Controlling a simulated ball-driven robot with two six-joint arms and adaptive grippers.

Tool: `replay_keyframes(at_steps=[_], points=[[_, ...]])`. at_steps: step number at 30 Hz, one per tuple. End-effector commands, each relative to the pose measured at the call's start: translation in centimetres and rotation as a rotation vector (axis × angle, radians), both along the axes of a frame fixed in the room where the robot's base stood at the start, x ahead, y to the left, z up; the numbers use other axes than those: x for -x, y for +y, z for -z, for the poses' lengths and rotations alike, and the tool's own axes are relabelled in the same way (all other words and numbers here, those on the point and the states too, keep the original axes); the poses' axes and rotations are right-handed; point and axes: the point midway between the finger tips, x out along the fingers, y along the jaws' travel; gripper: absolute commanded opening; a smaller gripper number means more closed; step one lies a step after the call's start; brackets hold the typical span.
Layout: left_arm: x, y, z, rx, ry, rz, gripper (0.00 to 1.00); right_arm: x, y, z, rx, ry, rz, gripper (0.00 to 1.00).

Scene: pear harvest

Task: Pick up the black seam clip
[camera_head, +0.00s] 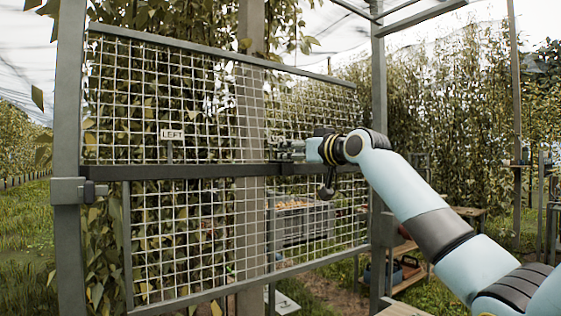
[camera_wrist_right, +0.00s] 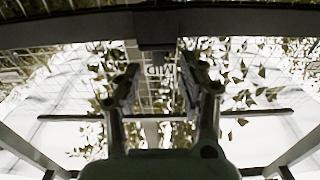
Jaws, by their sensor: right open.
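My right gripper (camera_head: 283,150) is in front of the mesh panel, at the dark horizontal bar (camera_head: 200,171). In the right wrist view its two fingers (camera_wrist_right: 155,92) stand apart with nothing held between them. That view shows the bar running across the top. A small dark block (camera_wrist_right: 155,29) sits on the bar, beyond the fingertips and roughly in line with the gap between them. It may be the black seam clip, but it is too dark to be certain. My left gripper is not in view.
A LEFT sign (camera_head: 171,134) stands above the bar, and a MID sign (camera_wrist_right: 159,71) shows between my fingers. The wire mesh (camera_head: 180,90) is framed by grey posts. A grey crate (camera_head: 303,222) stands behind it. Wooden shelves (camera_head: 400,275) are low at right.

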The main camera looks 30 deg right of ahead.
Motion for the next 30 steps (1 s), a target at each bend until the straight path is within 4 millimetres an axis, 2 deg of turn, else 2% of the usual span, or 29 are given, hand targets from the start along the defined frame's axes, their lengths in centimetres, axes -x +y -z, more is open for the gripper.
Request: replay_keyframes(at_steps=[5, 13, 22, 23, 30], points=[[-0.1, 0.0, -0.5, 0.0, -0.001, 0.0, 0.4, -1.5, 0.2, -0.2, -0.002, 0.001, -0.001, 0.41], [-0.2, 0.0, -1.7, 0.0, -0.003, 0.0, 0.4, -5.2, 0.6, -0.5, -0.001, 0.002, 0.0, 0.41], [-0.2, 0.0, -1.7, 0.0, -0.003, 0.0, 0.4, -5.8, 0.7, -0.3, 0.002, 0.002, 0.0, 0.41], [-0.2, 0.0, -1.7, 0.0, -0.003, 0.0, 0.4, -5.8, 0.7, -0.3, 0.002, 0.002, 0.0, 0.4], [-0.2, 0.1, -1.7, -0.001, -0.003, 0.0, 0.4, -5.8, 0.7, -0.3, 0.002, 0.002, 0.0, 0.09]])
